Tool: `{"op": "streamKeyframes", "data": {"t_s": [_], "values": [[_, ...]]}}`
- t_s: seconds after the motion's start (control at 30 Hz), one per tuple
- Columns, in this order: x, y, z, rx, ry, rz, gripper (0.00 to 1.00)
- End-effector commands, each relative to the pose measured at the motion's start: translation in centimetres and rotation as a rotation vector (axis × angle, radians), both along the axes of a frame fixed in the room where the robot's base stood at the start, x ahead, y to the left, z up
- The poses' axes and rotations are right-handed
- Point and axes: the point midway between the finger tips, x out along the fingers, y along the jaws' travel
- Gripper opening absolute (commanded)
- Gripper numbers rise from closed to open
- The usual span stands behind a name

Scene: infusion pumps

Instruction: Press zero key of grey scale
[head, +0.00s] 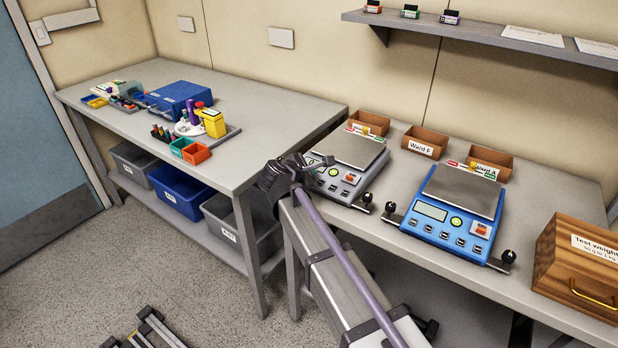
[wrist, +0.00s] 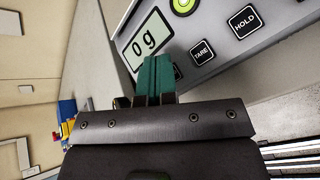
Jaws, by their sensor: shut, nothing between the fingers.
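The grey scale (head: 340,187) stands on the right bench with a metal pan (head: 350,148) on top. Its front panel also shows in the wrist view (wrist: 215,62), with a display (wrist: 148,40) reading "0 g", a TARE key (wrist: 202,52), a HOLD key (wrist: 244,21) and a green round mark (wrist: 183,4). Another key (wrist: 178,72) is partly hidden behind my fingertips; its label is not readable. My gripper (head: 318,161) is at the scale's left front, and its shut teal fingertips (wrist: 155,60) hold nothing. I cannot tell whether they touch the panel.
A blue scale (head: 455,215) stands to the right, with a wooden test-weight box (head: 582,262) beyond it. Small brown bins (head: 424,142) line the back of the bench. The left bench (head: 245,165) carries a blue box and coloured containers. A shelf (head: 480,32) hangs above.

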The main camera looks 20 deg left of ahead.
Motion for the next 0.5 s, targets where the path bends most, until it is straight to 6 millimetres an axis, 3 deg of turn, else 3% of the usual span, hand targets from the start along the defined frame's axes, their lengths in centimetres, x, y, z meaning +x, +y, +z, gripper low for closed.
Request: {"op": "streamKeyframes", "data": {"t_s": [0.2, 0.5], "values": [[-0.3, 0.1, 1.4, 0.0, 0.0, 0.0, 0.0], [-0.3, 0.1, 1.3, 0.0, 0.0, 0.0, 0.0]]}}
